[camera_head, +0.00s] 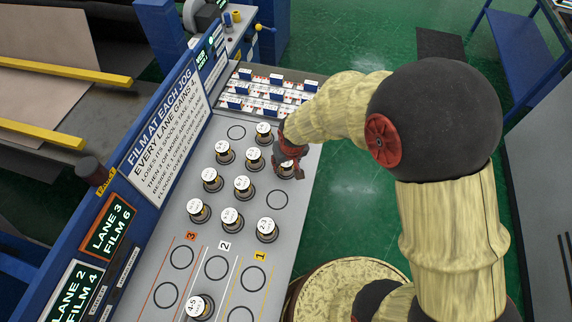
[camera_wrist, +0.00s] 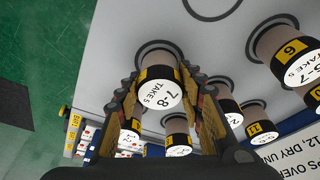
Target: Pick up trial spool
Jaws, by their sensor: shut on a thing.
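My gripper (camera_head: 290,168) is at the right edge of the grey table, with its fingers shut around a spool (camera_wrist: 158,92). In the wrist view this spool has a brown roll, a yellow-and-black band and a white top label reading "7-8 TAKE 5". Its far end is at a dark ring mark on the table; I cannot tell whether it is lifted. In the head view my gripper mostly hides it. I cannot read any spool marked as trial. Several similar spools stand nearby, including one (camera_head: 255,158) just left of my gripper and one (camera_head: 267,228) nearer the lanes.
Empty rings lie beside the spools (camera_head: 277,199) and in the numbered lanes (camera_head: 216,267). Another spool (camera_head: 199,307) stands in the lanes. A blue sign board (camera_head: 157,135) runs along the table's left side. Small labelled racks (camera_head: 265,92) stand at the far end.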

